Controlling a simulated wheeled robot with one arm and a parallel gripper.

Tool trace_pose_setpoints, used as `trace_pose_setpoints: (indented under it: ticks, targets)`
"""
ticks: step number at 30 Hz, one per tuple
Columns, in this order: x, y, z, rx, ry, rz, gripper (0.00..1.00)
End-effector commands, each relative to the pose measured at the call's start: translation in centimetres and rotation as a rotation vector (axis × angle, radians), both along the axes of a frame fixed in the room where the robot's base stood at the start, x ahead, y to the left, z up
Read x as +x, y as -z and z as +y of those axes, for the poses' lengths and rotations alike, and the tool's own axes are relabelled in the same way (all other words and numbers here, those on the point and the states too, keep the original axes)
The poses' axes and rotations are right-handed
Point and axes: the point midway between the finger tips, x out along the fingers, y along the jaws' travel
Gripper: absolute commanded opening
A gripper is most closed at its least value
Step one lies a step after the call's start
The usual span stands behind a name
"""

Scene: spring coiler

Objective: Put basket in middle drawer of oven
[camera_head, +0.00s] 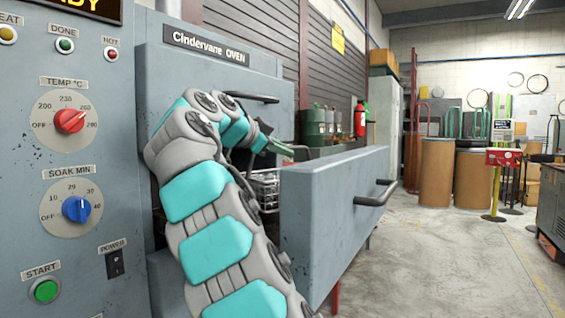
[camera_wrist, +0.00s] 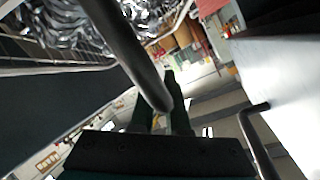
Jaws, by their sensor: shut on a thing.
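The oven (camera_head: 215,52) stands at the left, with a drawer pulled out toward the right. The drawer's thick grey front panel (camera_head: 330,215) has a dark bar handle. A silver wire basket (camera_head: 264,186) shows in the gap between the oven body and this panel, partly hidden by my arm and the panel. My gripper (camera_head: 278,150) is above the basket. In the wrist view, shiny coiled metal lies in the wire basket (camera_wrist: 75,65), and a dark bar (camera_wrist: 135,60) runs down to my gripper (camera_wrist: 157,108), which is shut on it. Whether the basket touches the drawer floor is hidden.
A closed drawer handle (camera_head: 252,97) sits above the open drawer. The control panel (camera_head: 70,170) with knobs is close at the left. Brown drums (camera_head: 437,172) and a red-topped stand (camera_head: 502,158) are farther right. The floor (camera_head: 450,260) right of the drawer is clear.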

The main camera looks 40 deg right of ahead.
Motion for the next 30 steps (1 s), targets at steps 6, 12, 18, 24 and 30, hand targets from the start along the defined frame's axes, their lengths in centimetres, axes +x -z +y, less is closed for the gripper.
trace_pose_setpoints:
  ticks: [6,12,18,24,30]
  targets:
    - [-0.2,1.1,0.1,-0.003,0.003,-0.001,0.00]
    - [-0.2,2.6,0.1,-0.002,0.002,0.000,0.00]
    - [-0.1,3.2,0.1,-0.002,0.000,-0.003,0.00]
    - [-0.1,3.2,0.1,-0.001,0.000,-0.003,0.00]
    - [-0.1,3.5,0.1,0.000,0.000,-0.002,0.21]
